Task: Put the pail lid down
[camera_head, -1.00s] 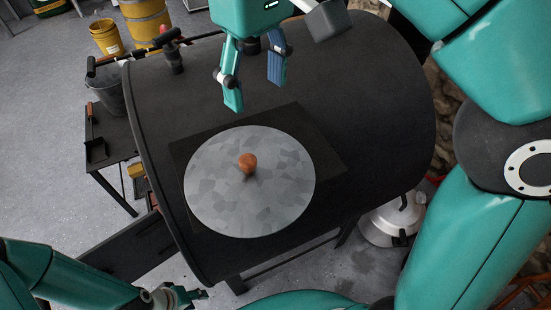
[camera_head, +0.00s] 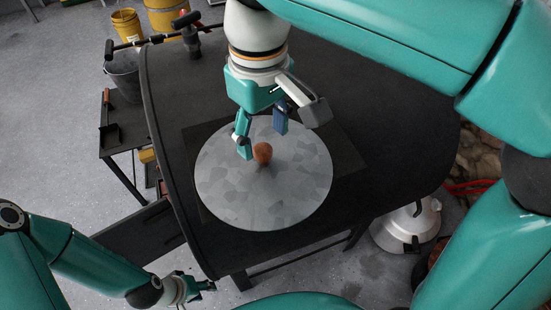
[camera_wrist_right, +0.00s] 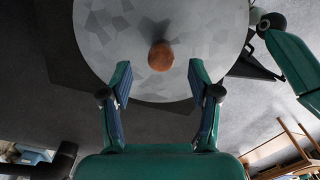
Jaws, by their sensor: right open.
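The pail lid (camera_head: 250,195) is a round, grey, mottled metal disc with a brown knob (camera_head: 263,153) at its middle. It lies flat on a dark square plate on top of the black barrel stove. My right gripper (camera_head: 262,145) is open, just above the lid, with its fingers near the knob. In the right wrist view the knob (camera_wrist_right: 161,57) shows ahead of and between the two open fingers (camera_wrist_right: 160,85), and I see no contact. My left gripper (camera_head: 205,286) is low at the front, away from the lid; its jaws are too small to judge.
The black barrel stove (camera_head: 400,150) fills the middle. A grey pail (camera_head: 123,75) and a small shovel (camera_head: 108,130) are on a dark side table at left. Yellow buckets (camera_head: 127,24) stand behind. A silver lidded container (camera_head: 405,228) stands on the floor at right.

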